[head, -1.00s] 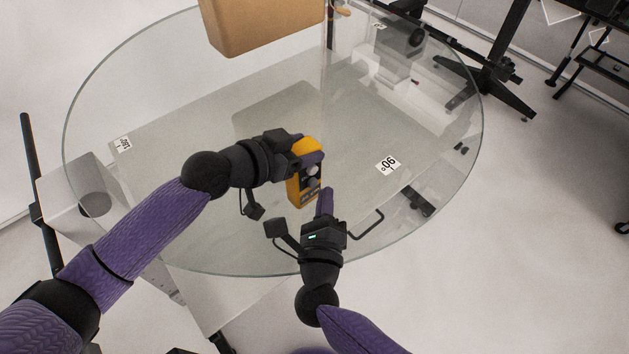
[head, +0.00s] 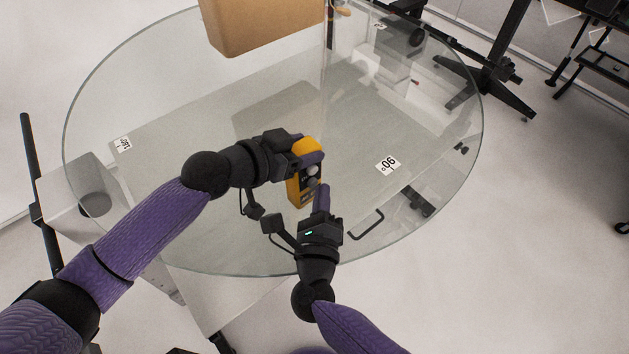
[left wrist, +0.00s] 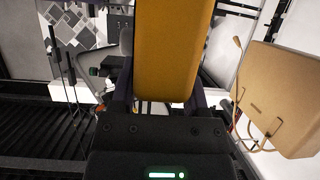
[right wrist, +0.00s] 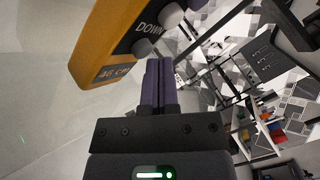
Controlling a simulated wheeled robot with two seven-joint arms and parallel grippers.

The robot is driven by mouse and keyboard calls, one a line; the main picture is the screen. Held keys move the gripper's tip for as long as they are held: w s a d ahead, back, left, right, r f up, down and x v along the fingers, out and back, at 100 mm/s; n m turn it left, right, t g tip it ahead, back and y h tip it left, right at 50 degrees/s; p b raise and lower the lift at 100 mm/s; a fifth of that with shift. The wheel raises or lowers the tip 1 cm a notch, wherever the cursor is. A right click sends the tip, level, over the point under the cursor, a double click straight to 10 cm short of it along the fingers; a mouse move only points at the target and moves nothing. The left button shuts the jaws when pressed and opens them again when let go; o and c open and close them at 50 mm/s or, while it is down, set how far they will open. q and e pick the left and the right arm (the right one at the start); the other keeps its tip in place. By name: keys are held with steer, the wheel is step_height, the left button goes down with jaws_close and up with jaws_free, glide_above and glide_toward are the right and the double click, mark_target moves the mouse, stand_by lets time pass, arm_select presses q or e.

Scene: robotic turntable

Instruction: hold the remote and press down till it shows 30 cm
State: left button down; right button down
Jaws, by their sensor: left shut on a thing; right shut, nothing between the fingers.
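The yellow remote (head: 304,190) is held above the glass turntable by my left gripper (head: 312,156), which is shut on it. Its yellow back (left wrist: 170,50) fills the upper middle of the left wrist view.
The round glass turntable (head: 105,75) spreads below both arms, with angle labels such as "90" (head: 387,165). Black stands (head: 485,75) are at the upper right.

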steer(key=shift+w+a, duration=0.25)
steer(key=shift+w, duration=0.1)
stand_by(0.7)
stand_by(5.2)
steer(key=shift+s+d, duration=0.5)
steer(key=shift+s, duration=0.2)
steer(key=shift+s+d, duration=0.8)
steer(key=shift+s, duration=0.2)
steer(key=shift+s+d, duration=0.75)
steer(key=shift+s, duration=0.2)
